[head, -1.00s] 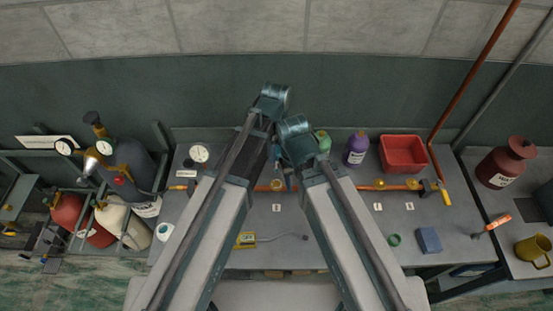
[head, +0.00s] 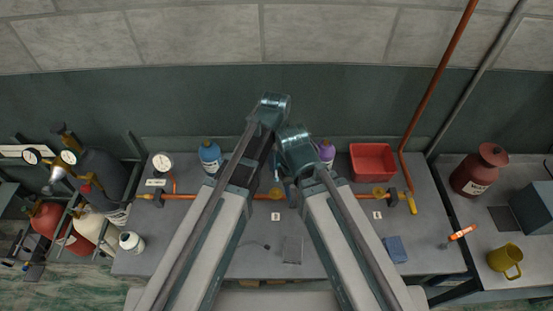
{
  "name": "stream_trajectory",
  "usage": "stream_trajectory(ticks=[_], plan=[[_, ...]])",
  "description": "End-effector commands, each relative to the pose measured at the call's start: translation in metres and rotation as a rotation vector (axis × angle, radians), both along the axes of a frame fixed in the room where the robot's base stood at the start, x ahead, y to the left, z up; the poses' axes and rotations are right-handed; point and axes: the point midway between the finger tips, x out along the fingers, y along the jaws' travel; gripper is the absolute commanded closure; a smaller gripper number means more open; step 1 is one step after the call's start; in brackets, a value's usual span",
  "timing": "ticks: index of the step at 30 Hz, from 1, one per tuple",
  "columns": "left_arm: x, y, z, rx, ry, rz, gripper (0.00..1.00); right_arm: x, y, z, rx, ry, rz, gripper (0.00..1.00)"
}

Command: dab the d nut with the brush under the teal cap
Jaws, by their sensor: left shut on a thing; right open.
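My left gripper (head: 276,150) is mostly hidden behind the wrists over the middle of the bench. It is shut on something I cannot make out. My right gripper (head: 289,186) is open, close beside it and lower in the picture, over the copper pipe (head: 262,197). Brass nuts sit along this pipe, one (head: 276,193) by the grippers and one (head: 378,192) to the right. Small white tags lie in front of them, their letters too small to read, so I cannot tell which is the d nut. I cannot make out a brush or a teal cap.
A blue bottle (head: 210,156), a purple bottle (head: 326,152) and a red bin (head: 373,162) stand behind the pipe. A white bottle (head: 131,242) is at the left. A grey plate (head: 292,250) and a blue block (head: 395,249) lie in front.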

Motion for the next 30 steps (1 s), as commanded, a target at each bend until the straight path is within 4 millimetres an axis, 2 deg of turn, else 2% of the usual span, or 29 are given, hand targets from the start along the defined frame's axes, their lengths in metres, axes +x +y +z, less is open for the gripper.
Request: stream_trajectory(ticks=[11, 24, 30], plan=[[0.0, 0.0, -0.01, 0.0, 0.0, 0.0, 0.85, 0.0, 0.0, -0.01, 0.0, 0.0, 0.0, 0.5], [0.0, 0.0, -0.053, 0.0, 0.0, 0.0, 0.85, 0.0, 0.0, -0.053, -0.001, -0.001, 0.002, 0.5], [0.0, 0.0, -0.061, 0.0, 0.0, 0.0, 0.85, 0.0, 0.0, -0.061, -0.001, -0.001, 0.005, 0.5]])
